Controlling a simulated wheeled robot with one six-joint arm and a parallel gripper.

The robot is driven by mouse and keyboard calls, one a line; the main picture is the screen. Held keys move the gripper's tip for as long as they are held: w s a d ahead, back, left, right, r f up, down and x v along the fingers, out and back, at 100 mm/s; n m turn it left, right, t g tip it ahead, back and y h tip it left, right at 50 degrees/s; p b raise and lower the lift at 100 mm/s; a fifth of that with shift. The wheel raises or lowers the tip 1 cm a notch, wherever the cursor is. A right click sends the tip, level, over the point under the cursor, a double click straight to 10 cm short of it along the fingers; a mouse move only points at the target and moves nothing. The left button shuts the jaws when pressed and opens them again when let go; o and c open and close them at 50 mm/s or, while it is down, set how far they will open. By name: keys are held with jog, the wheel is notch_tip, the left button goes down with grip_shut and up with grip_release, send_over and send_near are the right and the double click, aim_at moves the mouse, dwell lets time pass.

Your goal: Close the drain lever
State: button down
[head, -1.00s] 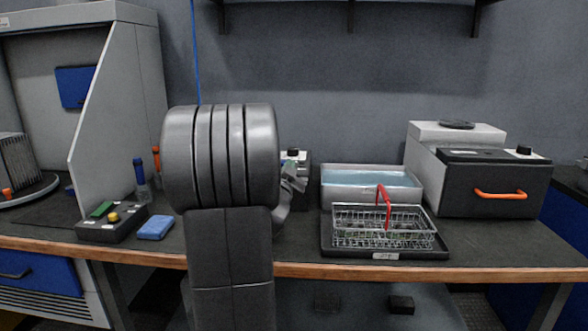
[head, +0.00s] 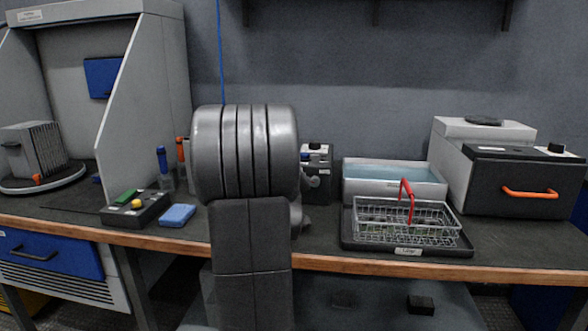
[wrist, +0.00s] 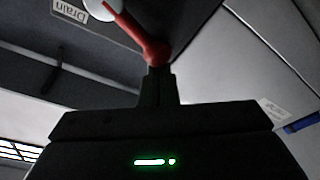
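The red drain lever (wrist: 137,33) shows at the top of the wrist view. It runs slantwise from a pale round part (wrist: 103,8) down to a rounded end at my fingertips. A "Drain" label (wrist: 70,10) is to its left. My gripper (wrist: 160,72) has its two dark fingers together, with only a thin line between them. The tips are at the lever's rounded end and seem to touch it; I see no part of the lever clearly between them. In the head view my arm hides the gripper, and I cannot make out the lever.
On the bench in the head view are a wire basket with a red handle (head: 407,199), a water-filled tank (head: 395,187), a dark box with an orange handle (head: 528,193), a blue sponge (head: 178,215) and a button box (head: 137,210). A grey hood (head: 140,110) stands left.

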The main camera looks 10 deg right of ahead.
jog(key=shift+a+f+n+y, duration=0.1)
jog(key=shift+f+n+y, duration=0.3)
jog(key=shift+n, duration=0.5)
jog(key=shift+r, duration=0.1)
notch_tip(320, 180, up, 10)
jog(key=p, duration=0.4)
notch_tip(320, 180, down, 8)
jog(key=b, duration=0.3)
jog(key=s+d+r+m+g+h+p, duration=0.1)
jog(key=d+m+h, duration=0.5)
jog(key=m, duration=1.5)
jog(key=shift+s+d+r+g, duration=0.4)
jog(key=shift+s+d+r, duration=0.15)
jog(key=shift+d+r, duration=0.3)
